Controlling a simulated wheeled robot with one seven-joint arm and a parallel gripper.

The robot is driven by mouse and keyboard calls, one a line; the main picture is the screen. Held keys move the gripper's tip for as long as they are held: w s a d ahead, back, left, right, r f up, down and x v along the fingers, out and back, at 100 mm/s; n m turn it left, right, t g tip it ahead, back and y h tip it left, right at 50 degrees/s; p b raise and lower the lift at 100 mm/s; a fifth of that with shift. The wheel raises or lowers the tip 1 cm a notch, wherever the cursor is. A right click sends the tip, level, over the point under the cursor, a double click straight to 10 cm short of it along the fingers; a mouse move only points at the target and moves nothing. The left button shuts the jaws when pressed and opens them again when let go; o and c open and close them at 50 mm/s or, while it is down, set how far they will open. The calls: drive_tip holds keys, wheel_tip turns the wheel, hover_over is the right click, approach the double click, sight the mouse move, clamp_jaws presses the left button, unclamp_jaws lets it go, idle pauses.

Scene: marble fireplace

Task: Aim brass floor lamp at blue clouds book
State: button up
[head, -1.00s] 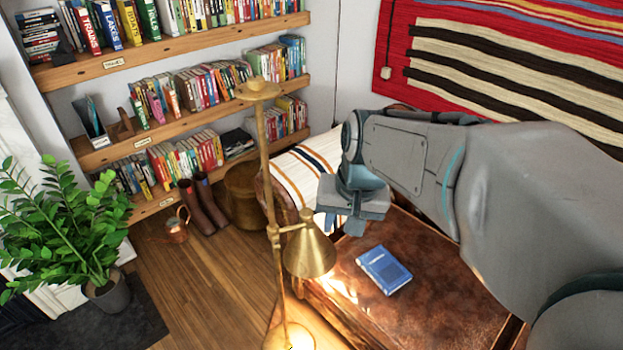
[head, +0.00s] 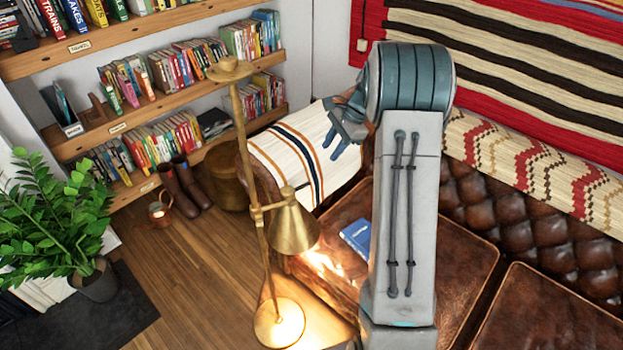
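The brass floor lamp (head: 252,180) stands upright on the wooden floor, left of the sofa. Its cone shade (head: 292,225) points down and to the right, and a bright patch of light falls on the sofa's front edge beside it. The blue book (head: 356,238) lies on the brown leather seat, right of the shade; my arm hides its right part. My gripper (head: 343,128) is up near the striped blanket on the sofa arm, right of the lamp pole and apart from it.
A leather sofa (head: 545,225) fills the right side. A striped blanket (head: 300,160) covers its arm. Bookshelves (head: 165,110) stand behind the lamp. A potted plant (head: 98,280), boots (head: 183,185) and a copper watering can (head: 160,213) are at left.

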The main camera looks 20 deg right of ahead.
sight(311, 182)
drive_tip(key=p+x, duration=0.2)
drive_tip(key=x, duration=1.2)
drive_tip(key=shift+d, duration=0.1)
clamp_jaws()
drive_tip(key=shift+d, duration=0.1)
